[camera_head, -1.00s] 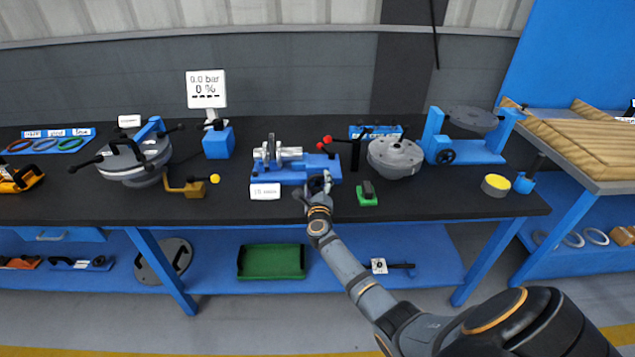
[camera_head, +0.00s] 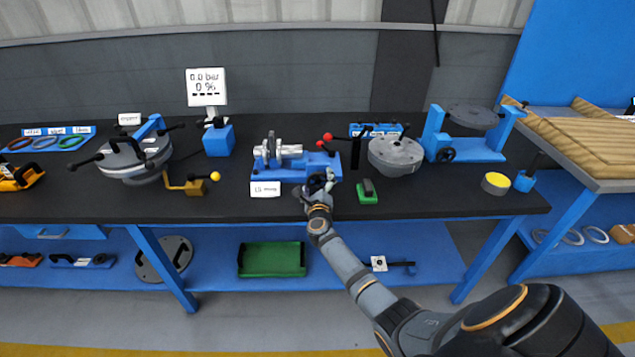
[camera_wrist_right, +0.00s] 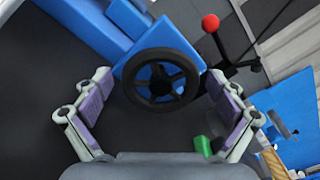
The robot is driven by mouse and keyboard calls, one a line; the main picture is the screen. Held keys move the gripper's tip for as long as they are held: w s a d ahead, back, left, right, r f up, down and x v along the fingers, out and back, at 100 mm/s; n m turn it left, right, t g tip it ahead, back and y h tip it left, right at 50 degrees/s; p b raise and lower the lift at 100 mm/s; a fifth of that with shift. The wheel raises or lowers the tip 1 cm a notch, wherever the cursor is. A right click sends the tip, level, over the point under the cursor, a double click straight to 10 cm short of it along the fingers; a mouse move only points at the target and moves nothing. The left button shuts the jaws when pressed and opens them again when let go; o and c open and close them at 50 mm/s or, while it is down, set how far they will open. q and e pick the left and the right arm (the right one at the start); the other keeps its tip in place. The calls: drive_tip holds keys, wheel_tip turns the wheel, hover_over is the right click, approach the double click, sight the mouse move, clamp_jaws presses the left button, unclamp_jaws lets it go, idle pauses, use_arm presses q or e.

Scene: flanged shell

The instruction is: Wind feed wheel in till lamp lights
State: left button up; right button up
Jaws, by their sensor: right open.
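The feed wheel (camera_wrist_right: 160,80) is a black spoked handwheel on the front of the blue fixture (camera_wrist_right: 85,25) in the right wrist view. In the head view the fixture (camera_head: 265,174) carries silver metal parts, and my gripper mostly covers the wheel. My right gripper (camera_head: 318,185) is at the fixture's front right end. In the wrist view its two fingers (camera_wrist_right: 160,90) are open, one on each side of the wheel, with gaps to the rim. I cannot make out a lit lamp. My left gripper is not in view.
A red-knobbed lever (camera_wrist_right: 211,23) is close to the right finger in the wrist view. A green block (camera_head: 367,192) and a grey round housing (camera_head: 396,155) stand to the right. A yellow-knobbed brass piece (camera_head: 195,186) is left.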

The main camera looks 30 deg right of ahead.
drive_tip(key=shift+s+a, duration=0.2)
drive_tip(key=shift+s, duration=0.15)
drive_tip(key=v, duration=1.1)
drive_tip(key=shift+s+f, duration=0.1)
drive_tip(key=shift+s, duration=0.05)
